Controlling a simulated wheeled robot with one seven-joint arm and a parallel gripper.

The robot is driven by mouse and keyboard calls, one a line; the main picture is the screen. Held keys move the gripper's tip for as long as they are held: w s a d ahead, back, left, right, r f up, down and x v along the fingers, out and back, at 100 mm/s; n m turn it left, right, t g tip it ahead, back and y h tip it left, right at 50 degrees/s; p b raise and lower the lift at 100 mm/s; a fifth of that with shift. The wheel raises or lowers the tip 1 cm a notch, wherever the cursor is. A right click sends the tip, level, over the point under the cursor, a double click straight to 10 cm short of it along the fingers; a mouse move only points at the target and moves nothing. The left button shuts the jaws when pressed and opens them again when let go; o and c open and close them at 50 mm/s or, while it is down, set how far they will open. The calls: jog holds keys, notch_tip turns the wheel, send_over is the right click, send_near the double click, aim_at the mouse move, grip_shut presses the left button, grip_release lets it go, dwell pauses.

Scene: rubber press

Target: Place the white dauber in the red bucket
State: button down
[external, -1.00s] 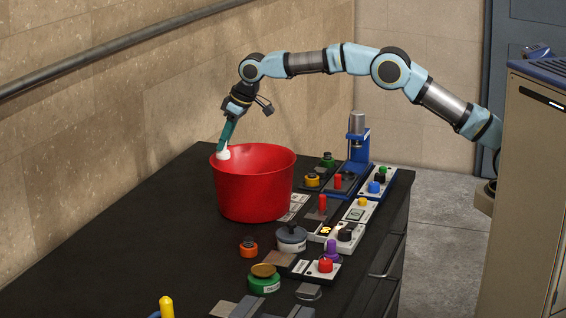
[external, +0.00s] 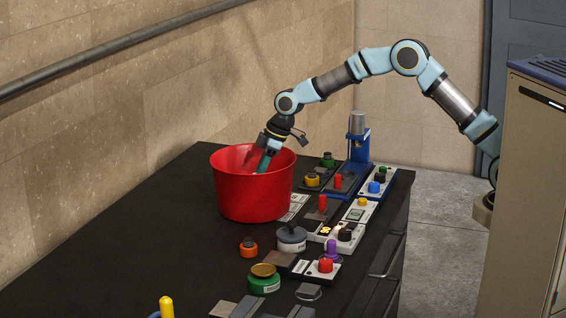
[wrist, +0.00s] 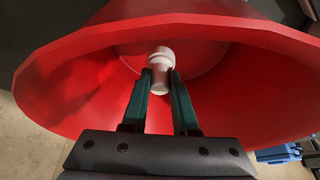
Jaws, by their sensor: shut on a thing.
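The red bucket (external: 245,198) stands on the black table near the wall. My gripper (external: 264,162) reaches down into its mouth at the right side, and the fingertips are partly hidden by the rim in the external view. In the wrist view my gripper (wrist: 161,80) is shut on the white dauber (wrist: 160,60), held between the two green fingertips. The dauber is inside the opening of the red bucket (wrist: 70,95), with the bucket floor behind it. The dauber is hidden in the external view. I cannot tell whether it touches the bucket.
Several stamps, jars and button panels crowd the table right of the bucket, among them a blue press (external: 358,145), a grey round pot (external: 291,238) and a green jar (external: 264,280). The black table top (external: 130,240) is clear left of the bucket.

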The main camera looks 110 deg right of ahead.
jog(key=shift+f+p, duration=0.5)
jog(key=shift+f, duration=1.3)
jog(key=shift+f, duration=0.1)
jog(key=c, duration=0.7)
grip_release()
jog(key=b+v, duration=0.3)
jog(key=v, duration=0.9)
jog(key=shift+a, duration=0.15)
